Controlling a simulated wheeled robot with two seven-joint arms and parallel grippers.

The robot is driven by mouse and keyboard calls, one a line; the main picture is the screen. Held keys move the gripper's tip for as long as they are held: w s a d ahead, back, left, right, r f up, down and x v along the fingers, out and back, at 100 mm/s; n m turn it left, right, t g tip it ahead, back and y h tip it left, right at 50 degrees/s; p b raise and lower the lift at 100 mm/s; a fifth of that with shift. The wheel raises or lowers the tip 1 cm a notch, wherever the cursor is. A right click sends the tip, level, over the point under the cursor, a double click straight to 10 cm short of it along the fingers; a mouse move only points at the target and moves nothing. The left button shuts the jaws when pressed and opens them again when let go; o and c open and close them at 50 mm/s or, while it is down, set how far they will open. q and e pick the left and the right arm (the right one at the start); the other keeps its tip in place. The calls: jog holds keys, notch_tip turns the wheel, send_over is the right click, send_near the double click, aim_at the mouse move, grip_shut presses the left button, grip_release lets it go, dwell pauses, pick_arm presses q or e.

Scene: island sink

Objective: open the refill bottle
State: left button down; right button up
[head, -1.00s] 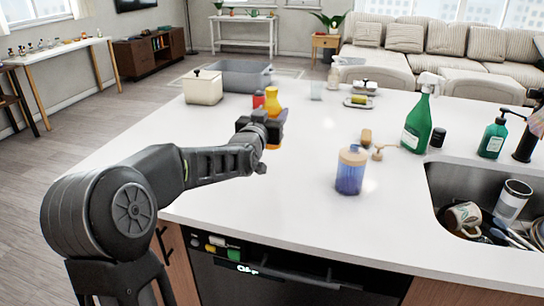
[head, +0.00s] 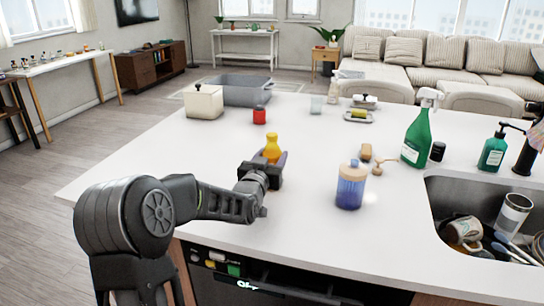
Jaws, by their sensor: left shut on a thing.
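A yellow-orange bottle (head: 272,146) with a narrow neck stands out above my left gripper (head: 271,171). The gripper is shut on its lower part, which the fingers mostly hide. I cannot tell whether the bottle touches the counter. A blue, see-through bottle (head: 350,190) with a peach-coloured top stands upright on the counter, to the right of the gripper and apart from it. No label shows which one is the refill bottle. My right gripper is not in view.
A red container (head: 259,115), white canister (head: 204,102) and grey bin (head: 246,90) stand behind. A green spray bottle (head: 418,135) and green pump bottle (head: 493,150) stand right, by a sink (head: 480,205) holding dishes. The white counter (head: 305,160) is clear around the gripper.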

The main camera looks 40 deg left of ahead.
pick_arm(q)
jog(key=shift+r, duration=0.1)
jog(key=shift+f+b, duration=0.2)
jog(key=shift+b, duration=0.1)
jog(key=c, duration=0.6)
grip_release()
jog(key=shift+r, duration=0.1)
jog(key=shift+r+p, duration=0.2)
jog(key=shift+p, duration=0.2)
jog(key=b+v, duration=0.2)
jog(key=v, duration=1)
jog(key=shift+f, duration=0.15)
